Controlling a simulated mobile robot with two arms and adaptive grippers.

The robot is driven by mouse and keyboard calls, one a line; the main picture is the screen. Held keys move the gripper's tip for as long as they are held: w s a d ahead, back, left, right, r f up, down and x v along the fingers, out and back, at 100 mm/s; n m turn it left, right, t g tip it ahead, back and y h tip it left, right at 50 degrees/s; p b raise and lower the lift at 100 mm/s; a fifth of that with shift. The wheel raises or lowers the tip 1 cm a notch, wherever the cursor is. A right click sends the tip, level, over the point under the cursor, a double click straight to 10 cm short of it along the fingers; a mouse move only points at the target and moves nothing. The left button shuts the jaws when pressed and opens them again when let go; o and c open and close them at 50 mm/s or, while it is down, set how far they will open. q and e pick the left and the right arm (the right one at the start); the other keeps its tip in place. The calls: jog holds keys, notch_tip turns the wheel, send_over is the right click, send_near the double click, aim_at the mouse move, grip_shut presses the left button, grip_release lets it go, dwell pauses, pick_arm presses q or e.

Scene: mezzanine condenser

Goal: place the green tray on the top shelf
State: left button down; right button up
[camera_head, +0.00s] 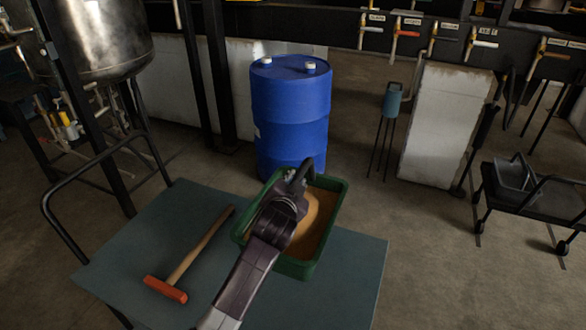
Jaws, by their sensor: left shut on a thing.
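The green tray (298,267) is at the far right part of a blue-grey cart top, with a tan surface inside it. I cannot tell whether it rests on the cart or is slightly raised. My left gripper (302,172) reaches across the tray from the front, shut on it near its far rim. The gripper and wrist hide part of the tray's inside and its left side, and the exact contact is hard to see. My right gripper is not in view. No top shelf can be clearly made out.
The cart top (345,290) also holds a hammer (190,262) with a red head, left of the tray. A blue barrel (290,110) stands just behind. A black trolley (530,195) is at right. Open floor lies right of the cart.

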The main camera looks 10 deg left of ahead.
pick_arm(q)
jog(key=shift+w+d+f+b, duration=0.1)
jog(key=shift+f+b, duration=0.15)
jog(key=shift+f, duration=2.55)
jog(key=shift+w+f+b, duration=0.1)
jog(key=shift+f+b, duration=0.15)
jog(key=shift+f, duration=2.5)
jog(key=c, duration=2.3)
grip_release()
jog(key=shift+s+f, duration=0.3)
jog(key=shift+f, duration=0.25)
jog(key=o, duration=0.5)
jog(key=shift+s+r, duration=0.1)
jog(key=v, duration=1.2)
